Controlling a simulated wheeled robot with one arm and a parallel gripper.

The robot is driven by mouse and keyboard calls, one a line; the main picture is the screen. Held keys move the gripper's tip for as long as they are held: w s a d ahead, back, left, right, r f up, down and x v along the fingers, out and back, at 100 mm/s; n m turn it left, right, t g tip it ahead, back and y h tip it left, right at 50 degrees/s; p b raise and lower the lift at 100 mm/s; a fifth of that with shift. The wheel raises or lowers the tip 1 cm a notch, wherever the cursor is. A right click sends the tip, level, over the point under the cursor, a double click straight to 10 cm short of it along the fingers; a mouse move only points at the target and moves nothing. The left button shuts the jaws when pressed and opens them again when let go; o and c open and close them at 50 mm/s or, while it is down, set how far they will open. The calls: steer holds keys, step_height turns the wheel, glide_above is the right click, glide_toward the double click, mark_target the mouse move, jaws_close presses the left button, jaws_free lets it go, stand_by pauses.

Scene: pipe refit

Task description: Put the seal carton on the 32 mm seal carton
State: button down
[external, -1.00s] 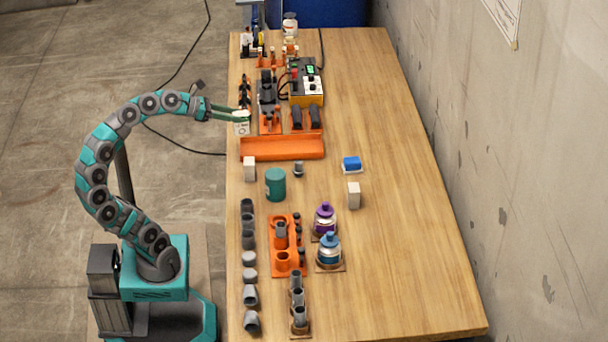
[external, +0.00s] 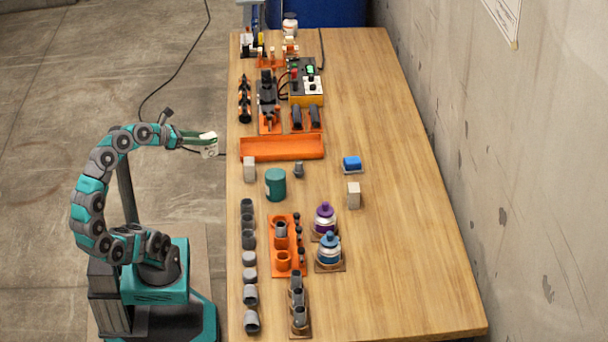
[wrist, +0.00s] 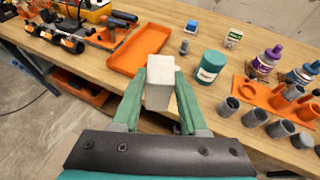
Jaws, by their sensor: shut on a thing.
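My gripper (external: 207,141) is shut on a small white carton (external: 210,151), held in the air left of the table's left edge. In the wrist view the held carton (wrist: 159,96) sits between the two green fingers. One pale carton (external: 249,169) stands upright on the table near the left edge, just below the orange tray. In the wrist view it is largely or wholly hidden behind the held carton. Another pale carton (external: 353,196) stands farther right; it also shows in the wrist view (wrist: 233,38). I cannot read any size marking on the cartons.
The orange tray (external: 282,149), teal can (external: 275,184) and small grey fitting (external: 299,169) are close to the left standing carton. A blue-and-white item (external: 352,164), two bottles, and several grey pipe fittings stand on the table (external: 400,240). Its right side is clear.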

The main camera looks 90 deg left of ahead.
steer(key=d+b+x, duration=0.1)
steer(key=b+x, duration=0.1)
steer(key=x, duration=0.4)
steer(key=w+d+b+x, duration=0.1)
steer(key=b+x, duration=0.1)
steer(key=x, duration=0.5)
steer(key=shift+w+d+r, duration=0.2)
steer(key=shift+w+d, duration=0.05)
steer(key=shift+w, duration=0.05)
steer(key=shift+f, duration=0.1)
steer(key=shift+f+b, duration=0.15)
steer(key=shift+b, duration=0.15)
steer(key=shift+c, duration=2.2)
jaws_free()
steer(key=p+v, duration=0.4)
steer(key=v, duration=0.8)
